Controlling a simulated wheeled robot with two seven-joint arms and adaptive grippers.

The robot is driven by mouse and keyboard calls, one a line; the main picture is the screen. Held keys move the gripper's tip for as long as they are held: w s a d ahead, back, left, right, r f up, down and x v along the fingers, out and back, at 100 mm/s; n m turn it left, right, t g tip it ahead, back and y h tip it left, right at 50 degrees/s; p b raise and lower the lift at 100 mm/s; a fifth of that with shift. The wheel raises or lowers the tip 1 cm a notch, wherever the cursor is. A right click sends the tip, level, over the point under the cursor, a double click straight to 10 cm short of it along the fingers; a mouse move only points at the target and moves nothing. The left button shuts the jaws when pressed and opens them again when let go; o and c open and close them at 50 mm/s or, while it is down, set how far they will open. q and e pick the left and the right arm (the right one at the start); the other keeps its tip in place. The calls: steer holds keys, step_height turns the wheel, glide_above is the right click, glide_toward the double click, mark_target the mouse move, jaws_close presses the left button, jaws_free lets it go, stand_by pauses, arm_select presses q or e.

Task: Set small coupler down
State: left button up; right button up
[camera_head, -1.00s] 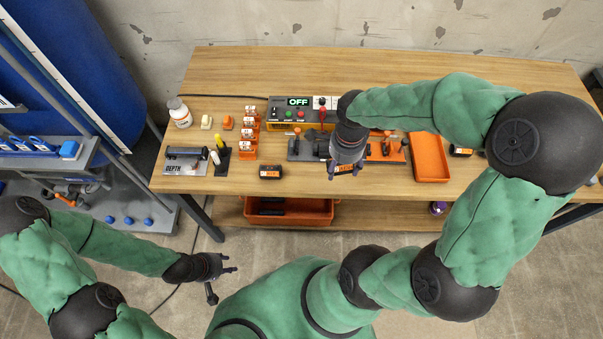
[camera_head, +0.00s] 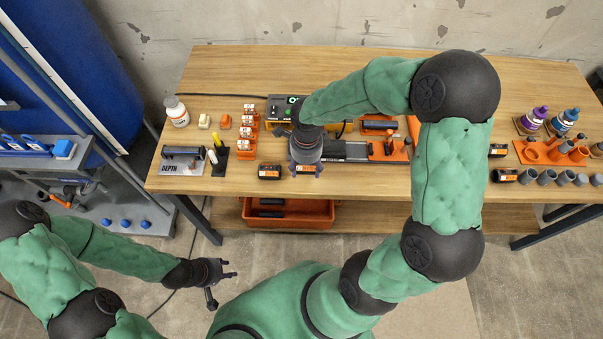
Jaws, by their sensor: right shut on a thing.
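My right gripper (camera_head: 306,163) points down over the front middle of the workbench. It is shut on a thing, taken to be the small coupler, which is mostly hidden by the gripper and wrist. An orange-and-white label shows at its fingertips; I cannot tell whether it belongs to the held thing or to something beneath. Whether the held thing touches the bench is not clear. My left gripper (camera_head: 232,269) is low at the left, in front of the bench, with its fingers apart and empty.
A black labelled block (camera_head: 269,171) lies left of my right gripper. A dark fixture (camera_head: 345,151) with orange parts stands to its right. Grey cylinders (camera_head: 546,177) line the right front. An orange bin (camera_head: 290,212) sits on the shelf below. Bare wood lies behind the fixtures.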

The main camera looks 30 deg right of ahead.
mark_target(301, 172)
steer(key=shift+w+a+f, duration=0.35)
steer(key=shift+w+f, duration=0.15)
steer(key=shift+f, duration=0.25)
steer(key=shift+w+f+b, duration=0.1)
steer(key=shift+f+b, duration=0.7)
steer(key=shift+f, duration=0.8)
steer(key=shift+f, duration=0.15)
steer(key=o, duration=1.2)
steer(key=shift+c, duration=0.2)
steer(key=shift+r, duration=0.2)
step_height(301, 172, up, 12)
steer(key=p, duration=0.3)
steer(key=shift+p, duration=0.4)
